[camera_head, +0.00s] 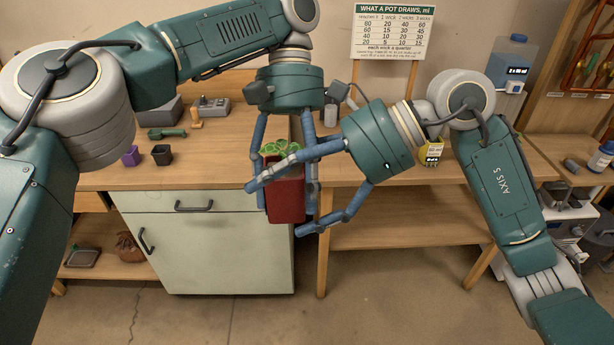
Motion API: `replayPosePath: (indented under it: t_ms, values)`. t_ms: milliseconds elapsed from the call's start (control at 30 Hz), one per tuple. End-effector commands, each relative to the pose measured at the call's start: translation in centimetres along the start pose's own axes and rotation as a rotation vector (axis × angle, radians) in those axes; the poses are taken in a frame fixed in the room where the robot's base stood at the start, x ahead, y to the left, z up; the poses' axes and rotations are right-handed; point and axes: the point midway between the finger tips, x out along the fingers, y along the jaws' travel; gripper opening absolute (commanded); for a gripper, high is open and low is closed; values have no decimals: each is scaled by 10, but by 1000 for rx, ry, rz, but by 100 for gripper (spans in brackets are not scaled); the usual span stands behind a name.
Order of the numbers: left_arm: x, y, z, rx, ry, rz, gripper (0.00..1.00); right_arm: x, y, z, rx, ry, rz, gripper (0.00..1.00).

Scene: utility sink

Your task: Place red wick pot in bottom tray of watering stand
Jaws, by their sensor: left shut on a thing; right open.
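The red pot (287,202) with a green plant (279,147) in it hangs upright in front of the bench edge, in the middle of the head view. My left gripper (288,184) points down from above and is shut on the red pot, with its fingers along the pot's sides. My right gripper (276,208) comes in from the right and is open. One of its fingers crosses in front of the pot's upper part, and the other is lower right of the pot. I cannot tell whether they touch it. I cannot make out a watering stand with a bottom tray.
A purple pot (130,156) and a black pot (161,154) stand on the wooden bench (215,165) at left. The pale cabinet (205,245) is below. A chart (394,31) hangs behind. A blue bottle (510,60) stands back right. Floor in front is clear.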

Motion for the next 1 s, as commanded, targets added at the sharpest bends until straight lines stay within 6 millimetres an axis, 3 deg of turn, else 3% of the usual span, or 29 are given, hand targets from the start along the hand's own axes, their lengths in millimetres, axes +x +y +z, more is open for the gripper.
replayPosePath:
  t_ms: [367, 667, 700, 767, 800, 1000]
  values:
    - [0, 0, 0, 1, 0, 0, 32, 6, 0, 0, 1, 0, -1, 90]
    - [0, 0, 0, 0, 1, 1, 32, 6, 0, 0, 1, 0, 0, 34]
    - [-1, 0, 0, -1, 1, 1, 71, 6, 0, 1, 0, -1, 0, 33]
    - [-1, 0, 0, -1, 2, 1, 83, 6, 0, 1, 0, -1, 0, 33]
    - [-1, 0, 0, -1, 2, 1, 87, 6, 0, 1, 0, -1, 0, 33]
    - [0, 0, 0, 0, 1, 0, 87, 6, 0, 1, 0, -2, -1, 32]
